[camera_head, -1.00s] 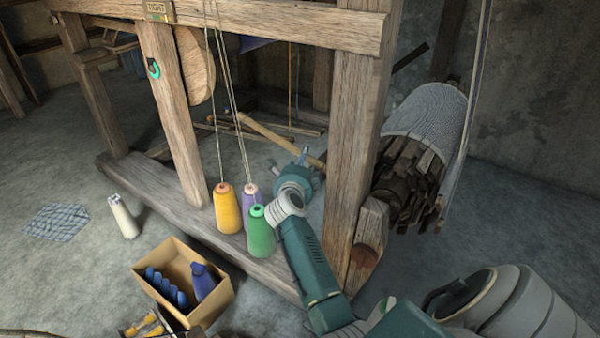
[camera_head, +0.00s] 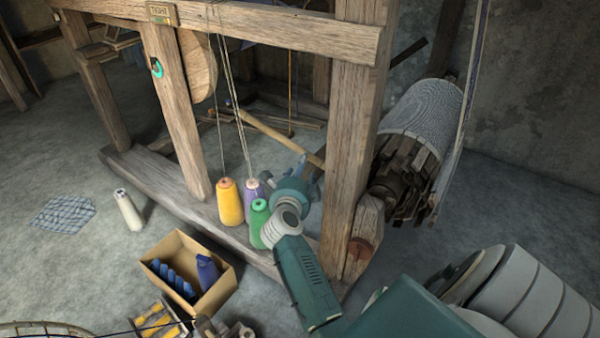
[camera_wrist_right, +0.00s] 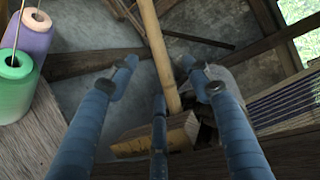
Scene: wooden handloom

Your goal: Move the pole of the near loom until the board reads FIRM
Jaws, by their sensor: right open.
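The pole (camera_head: 262,128) is a pale round rod slanting behind the near loom's front frame. It also runs down the middle of the right wrist view (camera_wrist_right: 154,45). My left gripper is not in view.
Yellow (camera_head: 230,203), purple (camera_head: 252,190) and green (camera_head: 258,222) thread cones stand close beside my right wrist. The loom's thick post (camera_head: 350,150) is just right of it. A cardboard box (camera_head: 215,297) and a white cone (camera_head: 128,210) are on the floor at left.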

